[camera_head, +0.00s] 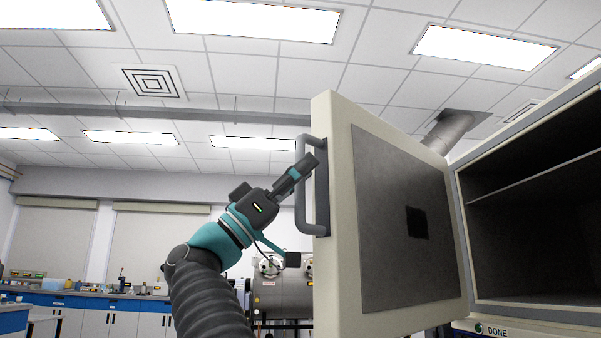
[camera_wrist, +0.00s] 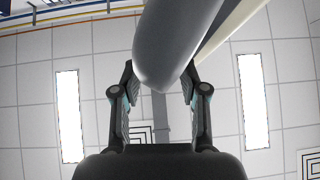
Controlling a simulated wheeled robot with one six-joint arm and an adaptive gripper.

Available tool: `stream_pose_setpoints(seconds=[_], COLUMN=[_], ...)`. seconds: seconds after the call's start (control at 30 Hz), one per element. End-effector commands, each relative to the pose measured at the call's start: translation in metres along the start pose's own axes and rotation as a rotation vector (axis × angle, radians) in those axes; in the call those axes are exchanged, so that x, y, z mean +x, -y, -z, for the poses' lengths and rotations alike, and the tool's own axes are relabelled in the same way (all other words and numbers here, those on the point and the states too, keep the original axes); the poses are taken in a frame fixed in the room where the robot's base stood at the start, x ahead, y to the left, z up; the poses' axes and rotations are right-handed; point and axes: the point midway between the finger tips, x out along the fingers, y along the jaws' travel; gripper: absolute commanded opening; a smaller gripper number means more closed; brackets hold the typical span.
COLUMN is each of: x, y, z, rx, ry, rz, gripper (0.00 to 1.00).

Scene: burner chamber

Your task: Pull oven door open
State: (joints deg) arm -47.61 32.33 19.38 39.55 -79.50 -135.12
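The oven door (camera_head: 335,220) is cream with a dark inner panel and stands swung wide open to the left of the oven (camera_head: 530,310). Its grey bar handle (camera_head: 302,215) is on the door's left side. My gripper (camera_head: 306,165) is at the upper part of this handle. In the wrist view, the handle (camera_wrist: 172,45) runs between the two fingers of my gripper (camera_wrist: 159,85), which appear closed against its sides. Part of the handle's upper bar is hidden behind the gripper in the head view.
The oven's dark interior (camera_head: 530,240) with a shelf (camera_head: 540,180) is exposed on the right. A metal duct (camera_head: 447,132) rises behind the door. Blue-and-white lab benches (camera_head: 90,305) and a grey cylindrical machine (camera_head: 285,295) stand in the background.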

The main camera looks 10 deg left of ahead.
Motion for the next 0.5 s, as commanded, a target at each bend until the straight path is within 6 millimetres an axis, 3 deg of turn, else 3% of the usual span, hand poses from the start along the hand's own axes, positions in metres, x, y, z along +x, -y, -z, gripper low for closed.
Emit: stream_pose_setpoints(seconds=[0.27,0.5], x=[-0.008,-0.035], y=[0.001,0.0], z=[0.001,0.001], rx=[0.0,-0.001], ry=[0.001,-0.002], rz=[0.003,0.005], gripper=[0.43,0.43])
